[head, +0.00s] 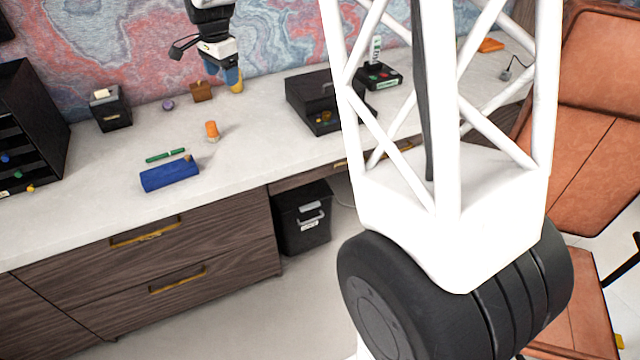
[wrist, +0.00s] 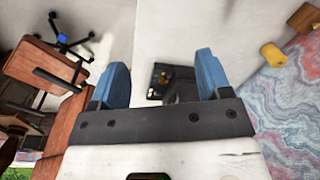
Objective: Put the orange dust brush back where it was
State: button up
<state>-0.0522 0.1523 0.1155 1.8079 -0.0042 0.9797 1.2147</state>
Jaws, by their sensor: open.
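A small upright orange piece (head: 211,130) stands on the pale desktop, right of the blue case. A flat orange item (head: 491,45) lies at the far right of the desk. Both are too small to tell which is the dust brush. My gripper (head: 225,76) is above the back of the desk, near the wall, behind and above the upright orange piece. In the wrist view my gripper (wrist: 162,68) has its blue fingers spread with nothing between them. No orange brush is clear in the wrist view.
A yellow cylinder (head: 237,87) and a brown block (head: 202,91) stand close below my gripper. A black box (head: 314,103) stands right of them. A blue case (head: 169,174) and green pen (head: 165,155) lie front left. A black organizer (head: 28,120) stands far left. The front middle desktop is clear.

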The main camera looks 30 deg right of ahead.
jog(key=s+d+r+n, duration=0.2)
jog(key=s+r+n, duration=0.1)
jog(key=s, duration=0.9)
jog(key=s+d+r+n, duration=0.1)
jog(key=s+r+n, duration=0.2)
jog(key=s, duration=1)
jog(key=s+f+n, duration=0.2)
jog(key=s+n, duration=0.1)
jog(key=s, duration=0.8)
jog(key=s+d+f+n+t, duration=0.1)
jog(key=s+f+n, duration=0.2)
jog(key=s, duration=0.8)
jog(key=shift+s+d+f+n+t, duration=0.2)
jog(key=shift+s+f+n+t, duration=0.15)
jog(key=shift+n, duration=0.15)
